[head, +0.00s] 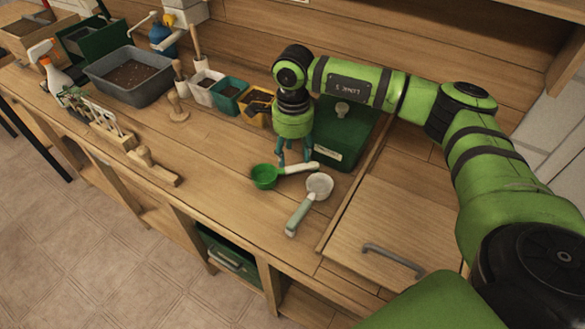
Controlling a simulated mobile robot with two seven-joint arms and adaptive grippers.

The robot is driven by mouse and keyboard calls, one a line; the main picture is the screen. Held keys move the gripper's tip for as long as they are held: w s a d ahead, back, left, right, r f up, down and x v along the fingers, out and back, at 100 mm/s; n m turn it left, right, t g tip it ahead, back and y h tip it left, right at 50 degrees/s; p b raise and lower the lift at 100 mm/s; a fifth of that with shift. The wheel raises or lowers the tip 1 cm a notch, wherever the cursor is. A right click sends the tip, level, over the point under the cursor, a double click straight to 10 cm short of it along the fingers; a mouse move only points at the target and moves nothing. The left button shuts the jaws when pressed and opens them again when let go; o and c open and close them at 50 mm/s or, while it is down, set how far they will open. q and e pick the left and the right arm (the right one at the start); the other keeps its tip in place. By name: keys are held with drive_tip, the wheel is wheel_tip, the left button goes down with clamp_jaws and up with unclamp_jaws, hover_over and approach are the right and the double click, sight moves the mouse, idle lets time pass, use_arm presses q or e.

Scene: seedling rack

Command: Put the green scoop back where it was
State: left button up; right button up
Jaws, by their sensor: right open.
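The green scoop (263,178) lies on the wooden bench top, its green bowl to the left and its pale handle pointing right. My right gripper (294,160) points down with its fingers apart, right at the scoop's handle. Whether the fingers touch the handle or only hover over it, I cannot tell. A second scoop with a white bowl (319,186) and a pale green handle lies just to the right and nearer the front edge. My left gripper is out of view.
A dark green box (345,150) with a knob stands close behind my right gripper. Small pots, one yellow (258,103), and a grey soil tray (130,75) stand further left. A wooden brush (152,167) lies near the front edge. Bench between brush and scoops is clear.

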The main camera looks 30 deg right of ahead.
sight(293, 170)
drive_tip(key=shift+r+b, duration=0.45)
drive_tip(key=shift+r, duration=1.95)
